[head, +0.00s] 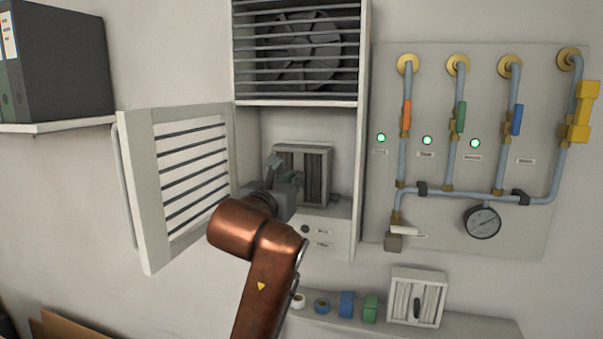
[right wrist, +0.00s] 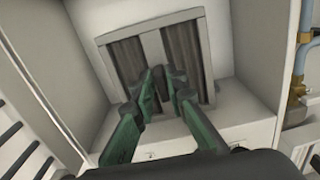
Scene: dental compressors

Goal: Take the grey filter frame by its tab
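The grey filter frame (head: 318,176) stands upright inside the wall cabinet, below the fan. It also shows in the right wrist view (right wrist: 194,40), with dark pleats either side of a pale centre bar. My right gripper (head: 284,172) reaches in front of its left half in the head view. In the right wrist view its green fingers (right wrist: 166,80) point at the lower middle of the frame, with a narrow gap between the tips. A small dark piece between the tips may be the tab; contact cannot be made out. My left gripper is not in view.
The louvred cabinet door (head: 150,215) hangs open at the left. The cabinet's right wall (head: 360,150) stands close beside the frame. A pipe panel (head: 480,225) is to the right. A white filter (head: 432,310) with a dark tab and several tape rolls sit on the shelf below.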

